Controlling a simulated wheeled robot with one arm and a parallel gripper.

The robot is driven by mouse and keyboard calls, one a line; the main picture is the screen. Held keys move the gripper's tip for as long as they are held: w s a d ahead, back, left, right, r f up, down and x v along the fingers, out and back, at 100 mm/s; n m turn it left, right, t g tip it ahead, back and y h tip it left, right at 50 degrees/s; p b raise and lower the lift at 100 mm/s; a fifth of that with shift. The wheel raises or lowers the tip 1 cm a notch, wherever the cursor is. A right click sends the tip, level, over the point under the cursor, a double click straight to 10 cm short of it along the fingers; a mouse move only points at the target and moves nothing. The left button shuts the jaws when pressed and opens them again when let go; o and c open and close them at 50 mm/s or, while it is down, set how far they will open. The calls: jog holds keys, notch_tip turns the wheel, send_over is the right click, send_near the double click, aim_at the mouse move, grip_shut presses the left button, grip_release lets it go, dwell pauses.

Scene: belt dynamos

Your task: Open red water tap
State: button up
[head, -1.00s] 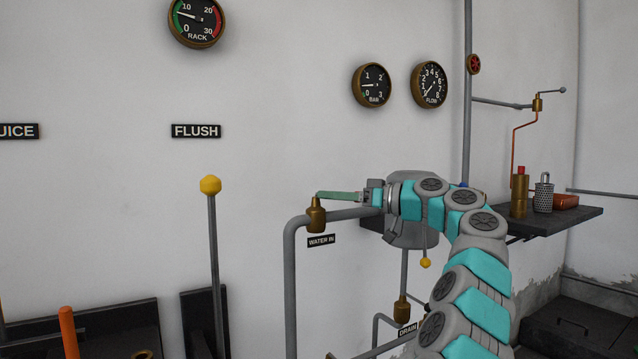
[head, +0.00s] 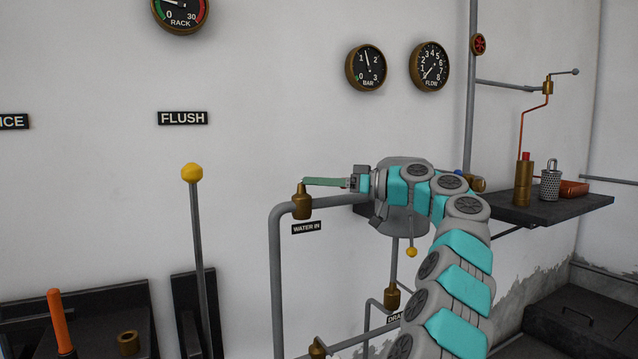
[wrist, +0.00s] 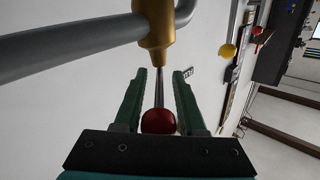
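The water tap is a brass valve (head: 302,205) on a grey pipe above the WATER IN label (head: 307,228). In the wrist view the brass valve body (wrist: 156,30) is at the top, and a thin metal lever (wrist: 159,85) runs from it to a red ball knob (wrist: 159,122). My gripper (wrist: 161,73) has its green fingers on both sides of the lever, with the knob between them close to the palm. The fingers appear to touch the knob's sides. In the head view my gripper (head: 306,182) reaches left to just above the valve; the lever and knob are hidden there.
The BAR gauge (head: 366,68) needle points nearly up, between 1 and 2. The FLOW gauge (head: 429,67) needle points low left. A yellow-knobbed lever (head: 192,173) stands at left. A shelf (head: 530,211) with brass items is at right. A DRAIN valve (head: 392,295) is below.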

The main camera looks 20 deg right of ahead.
jog(key=shift+o, duration=1.1)
jog(key=shift+d+r+p, duration=0.1)
jog(key=shift+r+p, duration=0.65)
jog(key=shift+r, duration=1)
jog(key=s+a+r+b, duration=0.1)
jog(key=s+b, duration=0.6)
jog(key=s, duration=0.8)
jog(key=shift+s+a+r, duration=0.25)
jog(key=shift+s+a, duration=0.15)
jog(key=shift+a, duration=0.3)
jog(key=shift+c, duration=0.3)
